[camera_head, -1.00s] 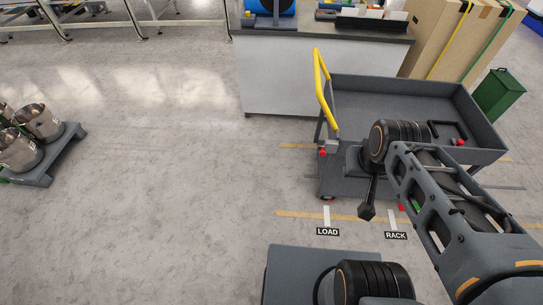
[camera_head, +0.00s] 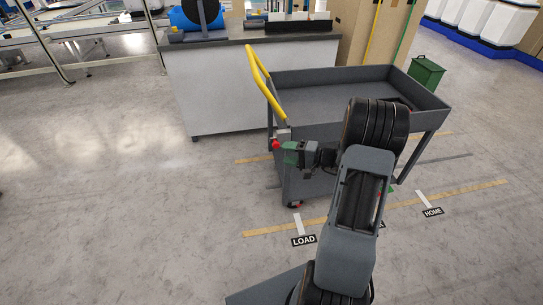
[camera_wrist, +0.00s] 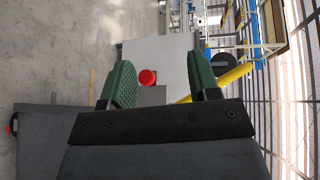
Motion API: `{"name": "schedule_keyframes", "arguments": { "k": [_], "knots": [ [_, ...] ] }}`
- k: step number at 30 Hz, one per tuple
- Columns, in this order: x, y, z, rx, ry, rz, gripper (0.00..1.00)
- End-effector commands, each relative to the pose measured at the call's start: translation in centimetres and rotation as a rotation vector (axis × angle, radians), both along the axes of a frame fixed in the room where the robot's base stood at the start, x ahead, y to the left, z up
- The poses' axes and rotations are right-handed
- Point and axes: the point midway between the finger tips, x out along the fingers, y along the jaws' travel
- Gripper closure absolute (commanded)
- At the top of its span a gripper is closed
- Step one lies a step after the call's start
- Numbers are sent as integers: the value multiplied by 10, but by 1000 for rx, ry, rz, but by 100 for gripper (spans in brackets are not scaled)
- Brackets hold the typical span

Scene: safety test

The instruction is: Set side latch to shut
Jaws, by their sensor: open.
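A grey cart (camera_head: 345,75) with a yellow push handle (camera_head: 257,72) stands ahead. A red knob (camera_head: 276,144), which looks like the side latch, is on the cart's left end below the handle. My gripper (camera_head: 290,152), with green fingers, is level with the knob and just right of it in the head view. In the wrist view the knob (camera_wrist: 148,77) lies between the open fingers of my gripper (camera_wrist: 158,60), nearer the left finger. I cannot tell whether the fingers reach around it. The latch's setting cannot be told.
A grey-topped counter (camera_head: 235,85) stands behind the cart. Floor labels LOAD (camera_head: 303,240) and HOME (camera_head: 432,212) lie in front of it by a yellow line. A green bin (camera_head: 426,73) is at the right. Floor to the left is clear.

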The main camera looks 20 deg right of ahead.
Motion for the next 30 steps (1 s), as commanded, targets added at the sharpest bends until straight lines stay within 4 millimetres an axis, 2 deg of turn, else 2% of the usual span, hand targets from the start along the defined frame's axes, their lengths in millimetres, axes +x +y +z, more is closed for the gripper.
{"name": "schedule_keyframes", "arguments": {
  "k": [1, 3, 6, 9, 13, 24, 30],
  "knots": [
    [3, -18, -24, 28, -29, -65, 44],
    [7, -36, -37, 50, -69, -135, 44],
    [10, -54, -49, 64, -108, -205, 44],
    [15, -60, -55, 71, -126, -238, 44],
    [30, -53, -55, 71, -134, -248, 44],
    [88, -13, -55, 72, -130, -245, 44],
    [111, 2, -55, 71, -129, -247, 44]
  ]
}}
